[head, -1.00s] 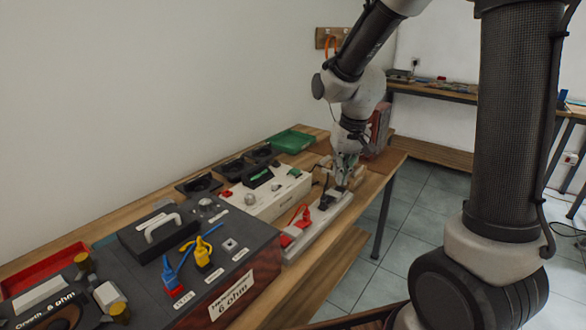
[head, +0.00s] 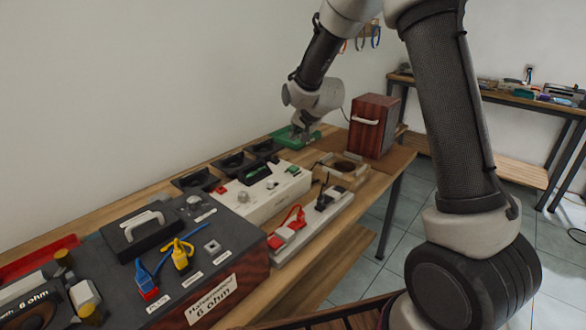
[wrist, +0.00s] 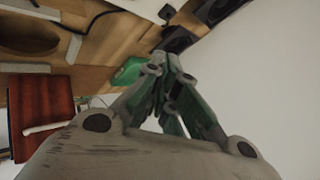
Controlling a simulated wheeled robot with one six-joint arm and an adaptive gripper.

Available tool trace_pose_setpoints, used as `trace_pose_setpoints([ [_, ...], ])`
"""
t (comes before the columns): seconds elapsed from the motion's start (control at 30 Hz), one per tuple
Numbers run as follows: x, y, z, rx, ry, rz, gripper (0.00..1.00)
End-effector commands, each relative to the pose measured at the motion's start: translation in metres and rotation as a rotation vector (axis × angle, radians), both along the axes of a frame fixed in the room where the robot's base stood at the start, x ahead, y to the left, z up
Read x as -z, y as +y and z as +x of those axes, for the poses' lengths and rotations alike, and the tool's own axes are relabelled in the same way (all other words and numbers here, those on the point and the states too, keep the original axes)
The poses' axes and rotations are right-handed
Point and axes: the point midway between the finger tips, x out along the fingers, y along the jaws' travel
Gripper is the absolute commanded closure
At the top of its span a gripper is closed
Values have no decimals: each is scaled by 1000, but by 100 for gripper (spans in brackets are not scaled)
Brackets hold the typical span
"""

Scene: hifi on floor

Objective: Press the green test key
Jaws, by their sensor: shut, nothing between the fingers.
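A white device (head: 262,200) with a knob stands mid-bench in the head view. A small green patch (head: 292,170) near the right end of its top looks like the green key; it is too small to be sure. My gripper (head: 300,134) is beyond the device, over or beside the green tray (head: 283,136), apart from the key. In the wrist view, my gripper (wrist: 170,62) has its fingers together with nothing in them. The green tray (wrist: 128,72) lies just left of the fingertips there. I cannot make out the key in the wrist view.
A red-brown box (head: 374,126) with a white handle stands right of my gripper. A wooden piece with a round hole (head: 342,168) and a power strip (head: 322,215) with plugs lie at the front edge. Black speaker-like units (head: 230,164) line the wall side.

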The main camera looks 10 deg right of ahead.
Motion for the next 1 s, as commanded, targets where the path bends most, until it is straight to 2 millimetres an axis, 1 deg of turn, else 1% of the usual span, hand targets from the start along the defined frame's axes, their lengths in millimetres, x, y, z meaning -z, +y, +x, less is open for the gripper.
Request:
trace_pose_setpoints([
  [0.17, 1, 0, 0, -1, 1, -1, 100],
  [0.27, 5, 0, 0, -1, 2, -2, 100],
  [0.37, 14, 0, 0, -2, 4, -4, 100],
  [0.6, 48, 0, -1, -2, 5, -3, 100],
  [0.8, 73, 0, -1, -2, 5, -2, 100],
  [1.0, 86, 0, -1, -2, 4, -3, 100],
])
